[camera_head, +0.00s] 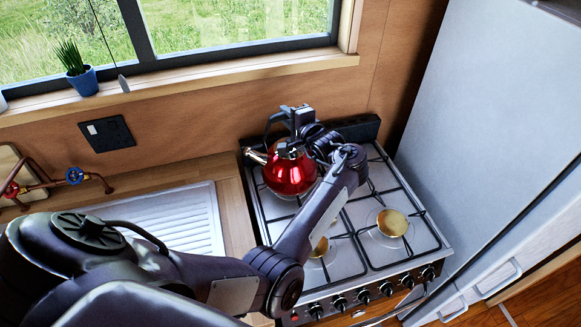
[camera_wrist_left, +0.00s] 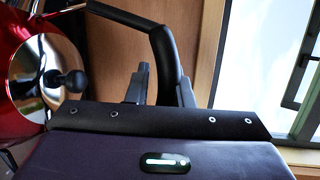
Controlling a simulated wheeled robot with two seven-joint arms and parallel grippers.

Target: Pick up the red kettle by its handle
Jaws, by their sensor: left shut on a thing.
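The red kettle (camera_head: 290,175) is at the back left burner of the stove, its spout towards the left. I cannot tell whether its base touches the grate. My left gripper (camera_head: 292,122) reaches it from the right and is shut on its black handle. In the left wrist view the handle (camera_wrist_left: 166,50) passes between the gripper's fingers (camera_wrist_left: 160,82). The kettle's shiny lid with a black knob (camera_wrist_left: 45,78) and part of the red body show at the left edge. My arm hides part of the kettle's right side. My right gripper is not in view.
The stove (camera_head: 361,216) has black grates and front knobs. A tall grey fridge (camera_head: 480,110) stands close on the right. The wall and window sill (camera_head: 200,80) are behind. A ribbed sink drainer (camera_head: 180,220) lies to the left, partly behind my arm.

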